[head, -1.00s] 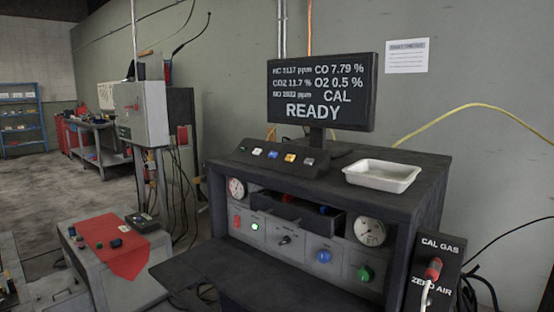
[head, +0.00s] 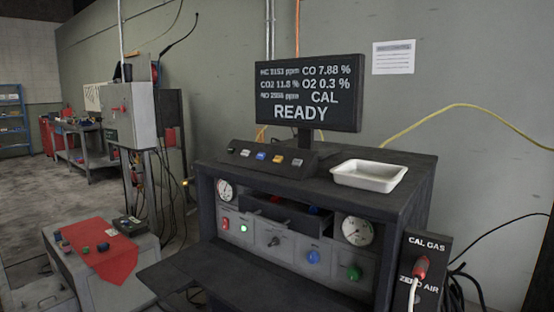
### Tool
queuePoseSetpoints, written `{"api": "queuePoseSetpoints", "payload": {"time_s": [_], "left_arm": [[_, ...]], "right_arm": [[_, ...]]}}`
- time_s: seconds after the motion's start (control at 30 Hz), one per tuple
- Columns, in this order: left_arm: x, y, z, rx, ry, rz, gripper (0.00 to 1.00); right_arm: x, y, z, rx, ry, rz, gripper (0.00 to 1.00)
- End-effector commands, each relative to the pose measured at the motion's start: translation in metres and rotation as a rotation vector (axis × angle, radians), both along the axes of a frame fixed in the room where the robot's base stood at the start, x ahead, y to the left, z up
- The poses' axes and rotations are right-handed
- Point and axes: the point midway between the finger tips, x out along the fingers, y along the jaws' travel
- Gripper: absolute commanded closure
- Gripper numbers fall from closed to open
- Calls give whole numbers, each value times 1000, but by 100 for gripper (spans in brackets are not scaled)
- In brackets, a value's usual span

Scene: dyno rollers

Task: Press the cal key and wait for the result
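The monitor (head: 308,93) stands on the dark analyzer bench (head: 425,165). It shows gas readings, CO 7.88 %, O2 0.3 %, and the words CAL and READY. A sloped key panel (head: 310,168) sits in front of it with a row of small keys. These include a white key (head: 245,153), a blue key (head: 261,156), an orange key (head: 278,158) and a pale key at the right end (head: 297,162). Their labels are too small to read, so I cannot tell which is cal. Neither of my grippers is in view.
A white tray (head: 369,187) sits on the bench right of the keys. A red-handled lever (head: 420,268) sits between CAL GAS and ZERO AIR. Gauges, knobs and a lit green lamp (head: 243,229) are below. A cart with a red cloth (head: 112,262) stands at left.

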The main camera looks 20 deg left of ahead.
Motion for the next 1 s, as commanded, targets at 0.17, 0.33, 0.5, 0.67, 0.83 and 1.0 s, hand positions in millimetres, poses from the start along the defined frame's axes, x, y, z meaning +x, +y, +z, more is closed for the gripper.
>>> {"api": "queuePoseSetpoints", "payload": {"time_s": [0.17,0.33,0.5,0.67,0.83,1.0], "left_arm": [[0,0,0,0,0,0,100],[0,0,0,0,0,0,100],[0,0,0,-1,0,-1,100],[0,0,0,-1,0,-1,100],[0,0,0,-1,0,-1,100],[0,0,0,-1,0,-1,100]], "right_arm": [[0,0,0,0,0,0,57],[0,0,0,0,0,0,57],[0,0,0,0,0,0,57],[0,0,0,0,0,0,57],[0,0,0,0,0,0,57],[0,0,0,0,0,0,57]]}}
